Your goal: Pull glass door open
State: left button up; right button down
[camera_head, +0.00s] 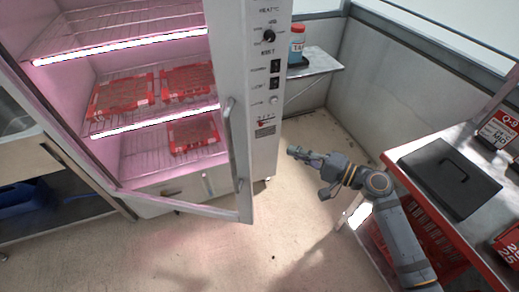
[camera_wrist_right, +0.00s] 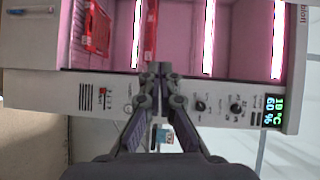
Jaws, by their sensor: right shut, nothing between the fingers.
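The glass door (camera_head: 180,206) of the pink-lit cabinet (camera_head: 262,100) shows in the head view as a grey frame with a clear pane. Its lower free corner stands out in front of the cabinet base, so it looks ajar. A vertical bar handle (camera_head: 232,145) is on its right stile. My right gripper (camera_head: 292,151) is shut and empty, right of the handle and apart from it. In the right wrist view the gripper (camera_wrist_right: 162,70) points at the control panel (camera_wrist_right: 215,105) and lit shelves. I cannot make out the handle there. My left gripper is not in view.
Red trays (camera_head: 125,97) lie on the cabinet's wire shelves. A workbench (camera_head: 415,150) with a dark flat case (camera_head: 450,175) stands at right, a red crate (camera_head: 425,240) below. The floor before the door is clear.

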jog(key=a+r+y+p, duration=0.1)
jog(key=a+r+p, duration=0.2)
jog(key=a, duration=0.7)
jog(key=shift+a+n+p, duration=0.3)
jog(key=shift+p, duration=0.25)
jog(key=shift+w, duration=0.1)
jog(key=shift+r, duration=0.1)
